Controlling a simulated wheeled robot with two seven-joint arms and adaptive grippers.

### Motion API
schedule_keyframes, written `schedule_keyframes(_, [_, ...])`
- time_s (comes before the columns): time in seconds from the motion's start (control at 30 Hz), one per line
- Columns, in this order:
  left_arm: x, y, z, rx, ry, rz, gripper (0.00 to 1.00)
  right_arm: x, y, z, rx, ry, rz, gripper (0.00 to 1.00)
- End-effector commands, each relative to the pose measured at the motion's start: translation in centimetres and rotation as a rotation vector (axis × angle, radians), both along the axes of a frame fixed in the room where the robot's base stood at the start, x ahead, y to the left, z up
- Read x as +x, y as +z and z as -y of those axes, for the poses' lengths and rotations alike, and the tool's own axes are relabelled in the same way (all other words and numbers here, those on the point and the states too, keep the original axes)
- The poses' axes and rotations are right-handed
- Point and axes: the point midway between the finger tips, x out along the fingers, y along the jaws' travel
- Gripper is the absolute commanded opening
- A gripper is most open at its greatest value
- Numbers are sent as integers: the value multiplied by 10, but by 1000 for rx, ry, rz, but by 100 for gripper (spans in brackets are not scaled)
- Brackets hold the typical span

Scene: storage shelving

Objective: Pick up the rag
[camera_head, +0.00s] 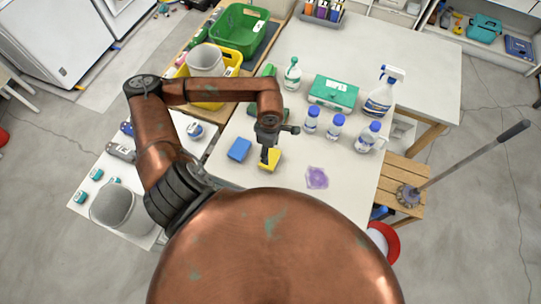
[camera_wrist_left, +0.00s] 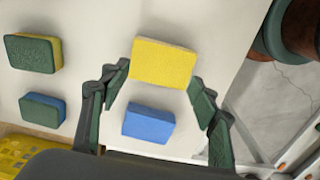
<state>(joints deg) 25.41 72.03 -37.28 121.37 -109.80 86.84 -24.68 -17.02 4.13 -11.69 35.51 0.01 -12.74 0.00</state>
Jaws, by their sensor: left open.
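A crumpled purple rag (camera_head: 317,177) lies on the white table, right of the yellow sponge (camera_head: 273,162) in the head view. My left gripper (camera_head: 267,157) points down at the yellow sponge, and the rag is to its right. In the left wrist view my left gripper (camera_wrist_left: 160,88) has its fingers spread wide, with the yellow sponge (camera_wrist_left: 163,62) between and beyond the tips. I cannot tell whether they touch it. A blue sponge (camera_wrist_left: 148,124) lies beside it. The rag does not show in the left wrist view. My right gripper is not in view.
Several blue-capped bottles (camera_head: 336,126), a green-lidded box (camera_head: 333,93) and a spray bottle (camera_head: 382,92) stand behind the rag. The blue sponge (camera_head: 239,149) lies left of my gripper. A yellow crate (camera_head: 208,102) is further left. The table is bare around the rag.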

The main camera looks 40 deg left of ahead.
Motion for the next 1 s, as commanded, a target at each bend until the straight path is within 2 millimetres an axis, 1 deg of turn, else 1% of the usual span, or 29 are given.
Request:
schedule_keyframes(0.03, [-2,-5,-1,-1,4,-3,61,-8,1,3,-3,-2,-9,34])
schedule_keyframes(0.1, [-2,-12,-2,-1,8,-3,65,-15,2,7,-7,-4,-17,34])
schedule_keyframes(0.2, [-2,-25,-1,-1,11,-4,72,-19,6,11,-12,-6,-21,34])
schedule_keyframes(0.33, [0,-44,0,-1,12,-3,81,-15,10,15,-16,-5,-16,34])
schedule_keyframes(0.43, [1,-54,0,-1,10,-2,88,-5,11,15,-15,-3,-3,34])
schedule_keyframes(0.47, [1,-56,0,0,10,-1,89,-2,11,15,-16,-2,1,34])
schedule_keyframes(0.6, [1,-58,1,0,8,-1,89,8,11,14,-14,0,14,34])
schedule_keyframes(0.7, [2,-58,1,0,7,0,89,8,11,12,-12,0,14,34])
schedule_keyframes(1.0, [2,-58,1,0,6,-1,69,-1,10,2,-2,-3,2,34])
